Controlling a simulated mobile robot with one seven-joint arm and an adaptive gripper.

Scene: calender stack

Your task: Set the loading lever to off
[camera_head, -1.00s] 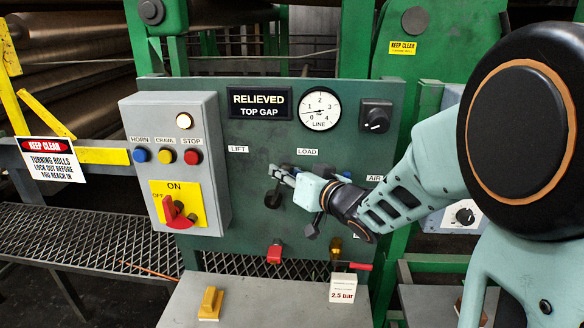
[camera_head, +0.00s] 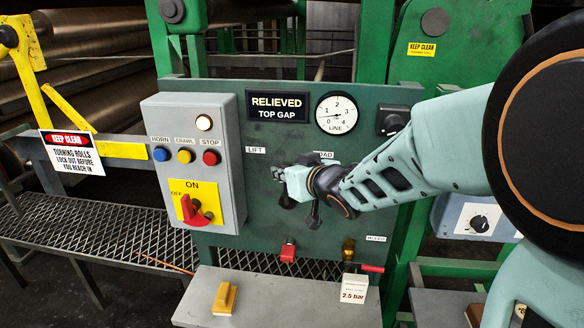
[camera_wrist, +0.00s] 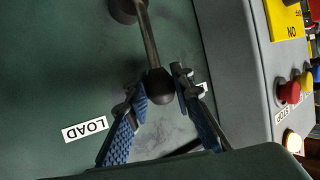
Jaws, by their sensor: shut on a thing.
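My gripper (camera_head: 282,174) is in front of the green control panel (camera_head: 375,120), between the LIFT label (camera_head: 255,150) and the LOAD label (camera_head: 326,155). In the wrist view, its blue-padded fingers (camera_wrist: 158,97) are closed around the black knob (camera_wrist: 155,86) of a lever. The lever's dark shaft (camera_wrist: 147,38) runs to a round hub (camera_wrist: 124,9) at the top edge. The knob is tilted from the hub towards the LIFT side. The LOAD label also shows in the wrist view (camera_wrist: 85,129). My gripper hides the lever's knob in the head view. No off marking can be read beside it.
A grey button box (camera_head: 194,160) stands out from the panel at the left. Above are a RELIEVED display (camera_head: 279,106) and a round gauge (camera_head: 337,113). A red handle (camera_head: 288,252) and a 2.5 bar block (camera_head: 354,289) are below.

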